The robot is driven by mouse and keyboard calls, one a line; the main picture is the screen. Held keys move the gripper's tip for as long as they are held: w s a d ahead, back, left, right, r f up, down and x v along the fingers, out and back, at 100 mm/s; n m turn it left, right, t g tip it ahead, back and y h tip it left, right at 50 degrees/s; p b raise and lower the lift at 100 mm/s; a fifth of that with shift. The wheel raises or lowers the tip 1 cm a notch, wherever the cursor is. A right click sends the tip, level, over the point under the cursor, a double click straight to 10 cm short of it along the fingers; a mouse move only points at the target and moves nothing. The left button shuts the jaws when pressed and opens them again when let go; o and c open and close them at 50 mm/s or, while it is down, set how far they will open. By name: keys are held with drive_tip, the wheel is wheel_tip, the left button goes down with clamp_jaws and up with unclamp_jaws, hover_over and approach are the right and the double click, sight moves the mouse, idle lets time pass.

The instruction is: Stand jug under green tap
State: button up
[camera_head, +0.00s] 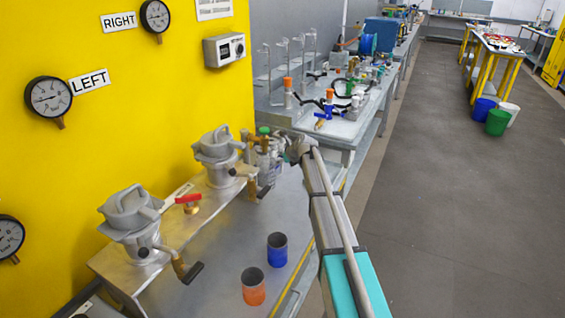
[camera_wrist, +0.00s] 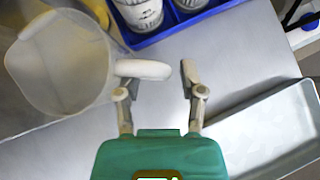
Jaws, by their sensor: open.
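A pale translucent jug (camera_wrist: 62,75) is at the left of the wrist view, with a whitish strip across its upper edge. In the head view my gripper (camera_head: 298,147) is at the far end of the metal bench, and I cannot make out the jug there. The green tap (camera_head: 263,131) has a green handle and sits just left of my gripper, partly among metal parts. A red-handled tap (camera_head: 188,199) is nearer.
Two lidded metal vessels (camera_head: 133,213) stand along the yellow wall. A blue cup (camera_head: 277,249) and an orange cup (camera_head: 253,286) stand on the bench front. The wrist view shows a blue crate (camera_wrist: 190,22) with cans and a grey tray (camera_wrist: 265,135).

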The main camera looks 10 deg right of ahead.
drive_tip(key=p+v, duration=0.9)
drive_tip(key=v, duration=0.4)
drive_tip(key=shift+w+r+p, duration=0.3)
drive_tip(key=shift+w+p, duration=0.05)
drive_tip(key=shift+p, duration=0.05)
drive_tip(key=shift+s+a, duration=0.1)
drive_tip(key=shift+a, duration=0.1)
idle(0.5)
drive_tip(key=s+a+f+n+g+h, duration=0.1)
drive_tip(key=s+n+g, duration=0.1)
drive_tip(key=s+n, duration=0.8)
drive_tip(key=s+a+f+n+g+h, duration=0.1)
drive_tip(key=s+f+n+g+h, duration=0.1)
drive_tip(key=s+n, duration=0.8)
drive_tip(key=s+a+f+n+g+h, duration=0.1)
drive_tip(key=s+n, duration=0.8)
drive_tip(key=s, duration=0.9)
drive_tip(key=shift+a+f+n+g+h, duration=0.35)
drive_tip(key=shift+a+f+g, duration=0.3)
drive_tip(key=shift+g, duration=0.75)
